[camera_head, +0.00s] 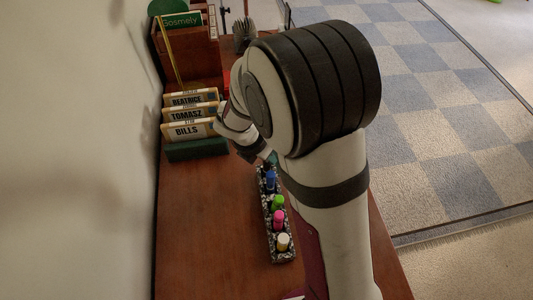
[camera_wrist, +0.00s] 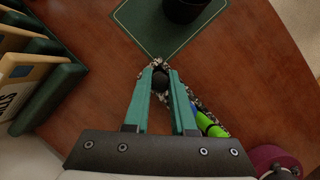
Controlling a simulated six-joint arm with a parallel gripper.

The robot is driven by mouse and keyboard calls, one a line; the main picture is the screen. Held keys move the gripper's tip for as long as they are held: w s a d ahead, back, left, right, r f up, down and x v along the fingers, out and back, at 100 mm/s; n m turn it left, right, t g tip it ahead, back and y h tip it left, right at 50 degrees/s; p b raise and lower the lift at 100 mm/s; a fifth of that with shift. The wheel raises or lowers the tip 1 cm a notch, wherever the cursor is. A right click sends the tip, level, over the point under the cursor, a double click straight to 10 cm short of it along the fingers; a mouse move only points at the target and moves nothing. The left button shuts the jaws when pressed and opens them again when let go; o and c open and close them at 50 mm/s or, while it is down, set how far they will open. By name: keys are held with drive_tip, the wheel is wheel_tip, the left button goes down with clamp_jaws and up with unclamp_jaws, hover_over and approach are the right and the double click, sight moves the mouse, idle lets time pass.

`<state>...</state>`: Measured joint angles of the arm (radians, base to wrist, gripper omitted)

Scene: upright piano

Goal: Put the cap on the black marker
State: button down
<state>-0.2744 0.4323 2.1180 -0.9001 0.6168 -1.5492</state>
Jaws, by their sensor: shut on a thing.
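My gripper (camera_wrist: 161,76) has its two teal fingers closed on a small round black thing (camera_wrist: 160,82), which looks like the black cap, seen from above. It is at the far end of a black-and-white patterned tray (camera_wrist: 155,61). I cannot tell whether a black marker body is under it; that part is hidden. In the head view my arm hides nearly all of the gripper, at the far end of the tray (camera_head: 267,240).
The tray also holds a blue marker (camera_head: 270,181), a green one (camera_head: 278,202), a pink one (camera_head: 279,217) and a pale one (camera_head: 283,241). A dark round container (camera_wrist: 184,8) stands on a green mat (camera_wrist: 145,28). Open wood lies between.

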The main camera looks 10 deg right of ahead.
drive_tip(key=shift+f, duration=0.15)
idle(0.4)
drive_tip(key=c, duration=0.7)
unclamp_jaws()
drive_tip(key=shift+o, duration=0.5)
drive_tip(key=o, duration=0.4)
drive_tip(key=shift+r, duration=3.55)
clamp_jaws()
